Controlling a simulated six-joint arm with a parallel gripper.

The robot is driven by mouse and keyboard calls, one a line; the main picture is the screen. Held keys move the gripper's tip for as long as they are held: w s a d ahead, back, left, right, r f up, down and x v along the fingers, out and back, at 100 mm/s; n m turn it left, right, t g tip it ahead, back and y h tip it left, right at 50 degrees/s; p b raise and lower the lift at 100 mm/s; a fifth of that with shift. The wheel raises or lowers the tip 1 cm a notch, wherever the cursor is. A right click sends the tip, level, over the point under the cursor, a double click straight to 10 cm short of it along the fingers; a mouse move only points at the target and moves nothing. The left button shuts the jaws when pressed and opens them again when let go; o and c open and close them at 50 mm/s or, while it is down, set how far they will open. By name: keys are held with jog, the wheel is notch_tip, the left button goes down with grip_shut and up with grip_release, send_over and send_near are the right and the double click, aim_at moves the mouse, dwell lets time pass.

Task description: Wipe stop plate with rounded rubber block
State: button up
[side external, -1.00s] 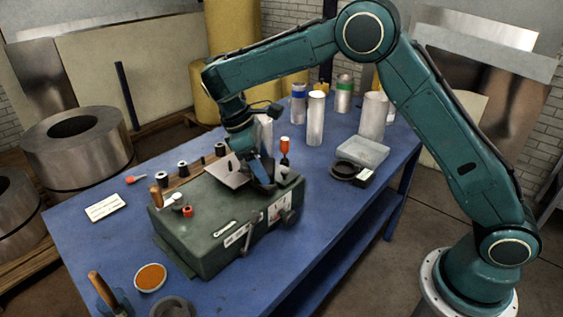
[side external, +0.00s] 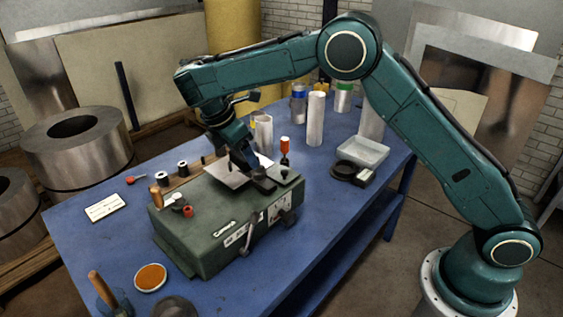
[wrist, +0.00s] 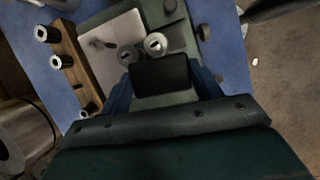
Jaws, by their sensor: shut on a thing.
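The green machine (side external: 215,220) stands on the blue table with a flat grey metal plate (side external: 226,176) on its top, which I take for the stop plate. In the wrist view the plate (wrist: 112,45) lies beyond my gripper, to the left. My gripper (side external: 250,172) is tilted over the machine top at the plate's right edge. In the wrist view its blue fingers are shut on a black block (wrist: 160,73), the rubber block. Two round metal rollers or knobs (wrist: 155,43) show just beyond the block. Whether the block touches the plate is hidden.
An orange-handled tool (side external: 285,147) stands at the machine's back right. A wooden rack with black spools (side external: 182,168) lies behind it. A grey tray (side external: 362,152), a black dish (side external: 343,171) and metal cylinders (side external: 317,118) stand farther right. The table's front right is clear.

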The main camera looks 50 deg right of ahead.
jog(key=w+d+r+n+t+y, duration=0.15)
jog(key=w+d+n+t, duration=0.25)
jog(key=w+d+n, duration=0.75)
jog(key=shift+s+d+f, duration=0.1)
jog(key=shift+s+f, duration=0.05)
jog(key=shift+f, duration=0.8)
jog(key=shift+s+d+f, duration=0.1)
jog(key=shift+d+f, duration=0.05)
jog(key=shift+f, duration=0.8)
jog(key=shift+s+d+f, duration=0.1)
jog(key=shift+s+f, duration=0.05)
jog(key=shift+f, duration=0.8)
notch_tip(320, 180, down, 2)
jog(key=shift+f, duration=0.1)
jog(key=shift+a, duration=0.9)
jog(key=shift+c, duration=0.4)
jog(key=shift+a, duration=1.1)
jog(key=shift+d, duration=1.85)
jog(key=shift+d+r, duration=0.2)
notch_tip(320, 180, up, 8)
